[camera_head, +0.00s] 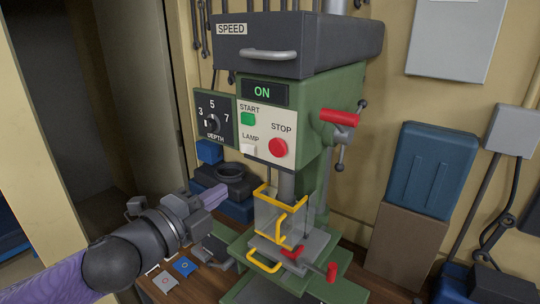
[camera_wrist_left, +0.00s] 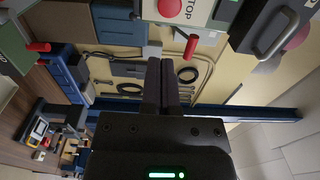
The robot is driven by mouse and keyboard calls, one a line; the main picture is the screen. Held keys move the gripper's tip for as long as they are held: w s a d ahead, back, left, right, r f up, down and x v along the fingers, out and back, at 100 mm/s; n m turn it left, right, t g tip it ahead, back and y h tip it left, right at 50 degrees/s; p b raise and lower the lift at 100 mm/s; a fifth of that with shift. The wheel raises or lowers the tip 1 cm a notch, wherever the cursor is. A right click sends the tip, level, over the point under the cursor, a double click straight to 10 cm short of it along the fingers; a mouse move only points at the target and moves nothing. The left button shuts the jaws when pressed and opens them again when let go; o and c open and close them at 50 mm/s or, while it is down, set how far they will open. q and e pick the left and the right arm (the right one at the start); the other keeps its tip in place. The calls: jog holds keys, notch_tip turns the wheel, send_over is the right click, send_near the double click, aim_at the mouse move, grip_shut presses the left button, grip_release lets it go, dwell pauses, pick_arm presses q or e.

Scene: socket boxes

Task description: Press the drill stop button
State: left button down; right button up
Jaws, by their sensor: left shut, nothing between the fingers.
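The green drill press (camera_head: 310,150) stands on the bench, and its display (camera_head: 264,93) reads ON. The red round STOP button (camera_head: 278,147) is on its white front panel, right of the green START button (camera_head: 248,118) and the white LAMP button (camera_head: 248,149). My left gripper (camera_head: 214,196) is shut and empty, below and left of the panel, apart from it. In the left wrist view the shut fingers (camera_wrist_left: 161,64) point toward the upper edge, where the STOP button (camera_wrist_left: 169,8) shows partly cut off. My right gripper is not in view.
A clear guard with a yellow frame (camera_head: 268,210) surrounds the spindle, right of my left gripper. A depth dial (camera_head: 212,122) sits left of the panel. Red-handled levers (camera_head: 338,118) stick out at the right.

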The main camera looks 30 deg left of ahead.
pick_arm(q)
jog(key=b, duration=0.3)
send_near(275, 156)
jog(key=w, duration=0.1)
jog(key=w+p, duration=0.2)
jog(key=w, duration=0.1)
jog(key=w+p, duration=0.1)
jog(key=w, duration=0.1)
jog(key=shift+d+r+p, duration=0.3)
jog(key=shift+p, duration=0.1)
jog(key=shift+w+d+f, duration=0.1)
jog(key=shift+w+f, duration=0.15)
jog(key=shift+w, duration=0.45)
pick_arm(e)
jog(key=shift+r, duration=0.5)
